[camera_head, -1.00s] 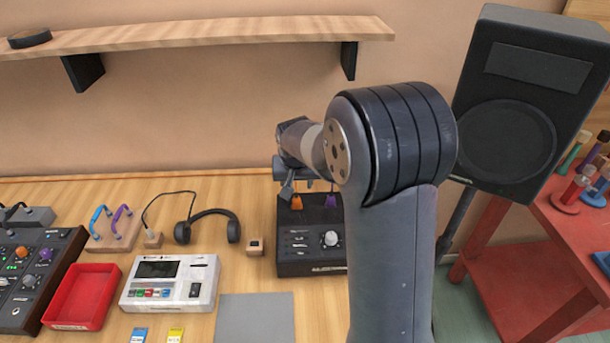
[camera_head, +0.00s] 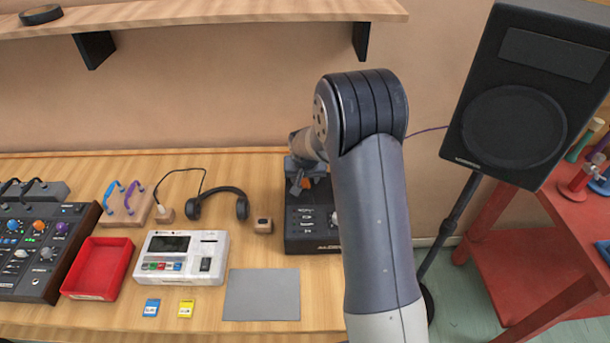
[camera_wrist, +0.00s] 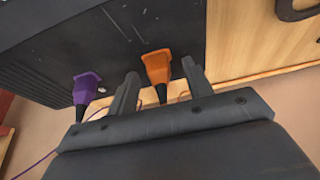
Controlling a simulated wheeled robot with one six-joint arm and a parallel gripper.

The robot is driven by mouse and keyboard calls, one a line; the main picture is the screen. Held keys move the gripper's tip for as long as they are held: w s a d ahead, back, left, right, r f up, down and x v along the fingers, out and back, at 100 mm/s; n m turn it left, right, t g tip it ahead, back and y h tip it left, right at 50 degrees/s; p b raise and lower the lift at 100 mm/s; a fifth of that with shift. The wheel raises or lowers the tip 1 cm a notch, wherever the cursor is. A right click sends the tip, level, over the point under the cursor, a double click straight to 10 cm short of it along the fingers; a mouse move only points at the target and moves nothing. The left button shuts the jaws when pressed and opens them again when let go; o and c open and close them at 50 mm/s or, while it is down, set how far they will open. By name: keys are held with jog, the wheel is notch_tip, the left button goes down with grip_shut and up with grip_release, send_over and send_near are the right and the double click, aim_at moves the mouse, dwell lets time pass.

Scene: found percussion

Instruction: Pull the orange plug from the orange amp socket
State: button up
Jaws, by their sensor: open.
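In the wrist view the orange plug (camera_wrist: 157,67) sits in the back of the black amp (camera_wrist: 110,35), its narrow dark end toward me. My gripper (camera_wrist: 160,75) is open, with one finger on each side of the orange plug. I cannot tell whether either finger touches it. A purple plug (camera_wrist: 87,86) sits in the amp to the left, outside the fingers. In the head view my gripper (camera_head: 303,175) is at the rear of the amp (camera_head: 306,228), with the orange plug (camera_head: 305,183) just visible there. The orange socket itself is hidden.
A purple cable (camera_head: 428,130) runs right behind my arm toward the speaker (camera_head: 520,110). A shelf (camera_head: 230,16) hangs above. A grey mat (camera_head: 262,295) lies bare in front.

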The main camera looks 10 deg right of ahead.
jog(key=shift+c, duration=0.3)
grip_shut()
jog(key=shift+r, duration=0.25)
jog(key=shift+r+p, duration=0.55)
jog(key=shift+r, duration=0.35)
jog(key=shift+r+p, duration=0.5)
jog(key=shift+r, duration=1)
